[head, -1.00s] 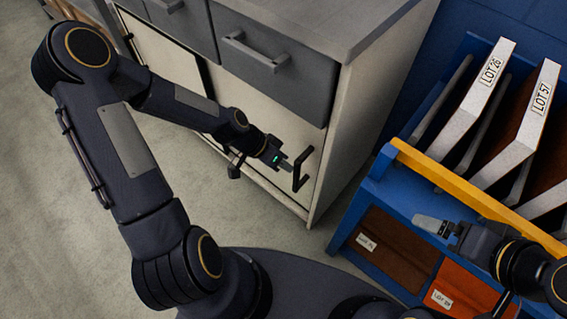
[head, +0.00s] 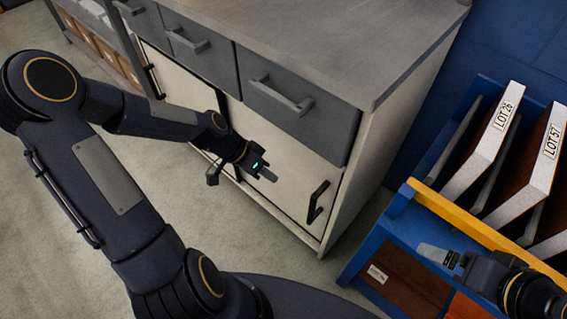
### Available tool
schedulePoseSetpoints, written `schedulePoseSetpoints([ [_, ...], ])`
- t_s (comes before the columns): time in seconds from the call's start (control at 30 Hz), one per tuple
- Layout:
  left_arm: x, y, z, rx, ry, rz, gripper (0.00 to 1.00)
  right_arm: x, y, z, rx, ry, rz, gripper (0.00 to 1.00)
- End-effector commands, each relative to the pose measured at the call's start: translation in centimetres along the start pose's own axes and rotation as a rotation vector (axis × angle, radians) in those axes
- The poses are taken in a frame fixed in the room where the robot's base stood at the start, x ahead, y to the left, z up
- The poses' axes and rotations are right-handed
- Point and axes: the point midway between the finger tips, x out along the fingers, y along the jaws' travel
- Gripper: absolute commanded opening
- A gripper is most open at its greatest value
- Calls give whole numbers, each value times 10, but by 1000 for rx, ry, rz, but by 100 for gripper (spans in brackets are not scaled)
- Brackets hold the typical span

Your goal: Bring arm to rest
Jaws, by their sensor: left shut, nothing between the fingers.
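My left gripper (head: 267,174) is shut and empty. It hangs in front of the cabinet's cream lower door, left of that door's black handle (head: 317,201) and apart from it. My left arm reaches in from the left, bent at the elbow. My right gripper (head: 436,254) is at the lower right, in front of the blue rack. Its fingers look close together, but whether they are fully shut cannot be made out. Nothing shows between them.
The grey-topped cabinet (head: 330,30) has grey drawers with bar handles. The blue rack (head: 377,240) with a yellow rail (head: 470,225) holds white-edged panels, LOT 26 (head: 490,140) and LOT 57 (head: 540,165). Brown panels lie below. Bare floor (head: 60,230) is at left.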

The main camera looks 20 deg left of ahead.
Motion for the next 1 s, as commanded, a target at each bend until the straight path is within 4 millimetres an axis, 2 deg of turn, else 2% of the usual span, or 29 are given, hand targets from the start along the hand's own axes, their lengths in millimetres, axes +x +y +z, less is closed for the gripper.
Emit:
schedulePoseSetpoints([
  [0.27,-3,0,0,0,0,-3,0,0,0,0,0,0,0,100],
  [0.37,-10,4,0,-4,-14,-23,0,0,0,0,0,0,0,100],
  [0.47,-30,15,2,-25,-44,-78,0,0,0,0,0,0,0,100],
  [0.57,-60,34,7,-75,-67,-162,0,0,0,0,0,0,0,100],
  [0.7,-103,66,18,-180,-43,-278,0,0,0,0,0,0,0,100],
  [0.8,-126,89,30,-260,7,-330,0,0,0,0,0,0,0,100],
  [1.0,-152,119,50,-386,114,-360,0,0,0,0,0,0,0,100],
])
